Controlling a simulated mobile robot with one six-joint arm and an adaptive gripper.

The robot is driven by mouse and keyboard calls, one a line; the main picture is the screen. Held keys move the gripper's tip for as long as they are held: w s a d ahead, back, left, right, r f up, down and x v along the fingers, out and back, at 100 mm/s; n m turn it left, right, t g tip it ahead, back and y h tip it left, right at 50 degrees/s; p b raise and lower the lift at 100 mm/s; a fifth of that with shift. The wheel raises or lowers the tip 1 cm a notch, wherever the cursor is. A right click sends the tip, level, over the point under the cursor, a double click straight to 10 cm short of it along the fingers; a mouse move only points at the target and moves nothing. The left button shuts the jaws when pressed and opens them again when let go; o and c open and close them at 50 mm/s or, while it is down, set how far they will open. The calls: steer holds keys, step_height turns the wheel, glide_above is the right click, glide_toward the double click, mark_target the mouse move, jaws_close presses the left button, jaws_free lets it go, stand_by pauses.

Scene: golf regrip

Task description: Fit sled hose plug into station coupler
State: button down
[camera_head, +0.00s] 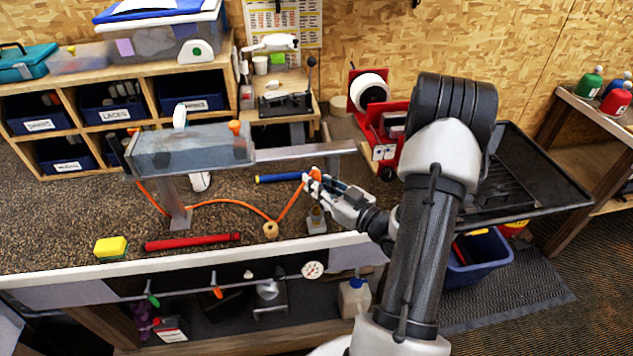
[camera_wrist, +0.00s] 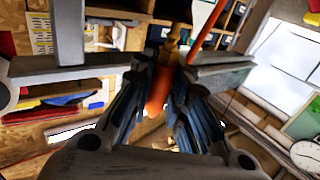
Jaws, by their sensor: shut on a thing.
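My gripper (camera_head: 314,182) is above the bench, right of centre in the head view. In the wrist view its fingers (camera_wrist: 160,100) are shut around the orange plug (camera_wrist: 160,88), which has a brass tip (camera_wrist: 173,42). The orange hose (camera_head: 205,202) runs from under the grey boxed sled (camera_head: 190,150), along the bench, then up to my gripper; part of it shows in the wrist view (camera_wrist: 208,30). A small fitting on a grey block (camera_head: 317,224), perhaps the station coupler, stands just below my gripper. The plug appears apart from it.
A metal rail (camera_head: 305,150) extends right from the sled. A blue grip (camera_head: 280,178) shows left of my gripper. A tan knob (camera_head: 270,230) stands by the hose. A red grip (camera_head: 193,242) and yellow sponge (camera_head: 111,247) lie near the front edge.

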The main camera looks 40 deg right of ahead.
steer(key=shift+f+b, duration=0.85)
steer(key=shift+f, duration=0.45)
steer(key=shift+f+b, duration=1.6)
steer(key=shift+b, duration=0.4)
stand_by(0.7)
steer(key=c, duration=1.5)
jaws_free()
steer(key=shift+o, duration=0.2)
steer(key=s+d, duration=0.1)
steer(key=s, duration=1.1)
steer(key=shift+w, duration=0.1)
